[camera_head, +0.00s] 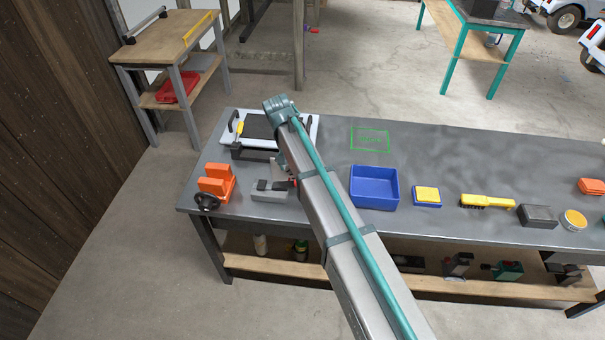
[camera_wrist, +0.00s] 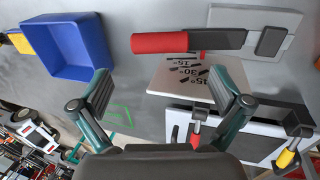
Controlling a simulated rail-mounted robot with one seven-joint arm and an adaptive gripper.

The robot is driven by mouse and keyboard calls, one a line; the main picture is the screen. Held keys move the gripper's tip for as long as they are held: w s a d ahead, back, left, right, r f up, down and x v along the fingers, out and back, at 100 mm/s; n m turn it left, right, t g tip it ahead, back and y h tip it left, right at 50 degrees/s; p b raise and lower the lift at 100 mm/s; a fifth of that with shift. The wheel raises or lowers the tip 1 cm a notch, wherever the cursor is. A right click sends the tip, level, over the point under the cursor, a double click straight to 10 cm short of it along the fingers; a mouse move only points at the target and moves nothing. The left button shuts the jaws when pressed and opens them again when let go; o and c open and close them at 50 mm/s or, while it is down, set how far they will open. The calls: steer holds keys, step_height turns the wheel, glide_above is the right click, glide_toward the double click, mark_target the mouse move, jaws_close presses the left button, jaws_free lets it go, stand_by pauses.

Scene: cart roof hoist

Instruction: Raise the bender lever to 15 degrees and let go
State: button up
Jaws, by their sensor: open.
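The bender lever shows in the wrist view, with a red grip (camera_wrist: 165,43) and a dark grey arm (camera_wrist: 220,39) running to a light grey base (camera_wrist: 262,32). A pale angle plate (camera_wrist: 165,76) with degree marks lies beside it. The lever's angle cannot be read surely. My gripper (camera_wrist: 159,80) is open, its two fingers spread wide and empty. The red grip lies beyond the fingertips, apart from them.
A blue bin (camera_head: 375,187) stands right of my arm, with a yellow sponge (camera_head: 427,194) and brush (camera_head: 487,201) farther right. An orange vise (camera_head: 216,183) stands to the left. A white-framed board (camera_wrist: 258,128) with clamps lies close to my right finger. A green outlined bench area (camera_head: 370,140) is clear.

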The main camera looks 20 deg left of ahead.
steer(key=v, duration=0.5)
steer(key=shift+a+r, duration=0.1)
steer(key=shift+r, duration=0.25)
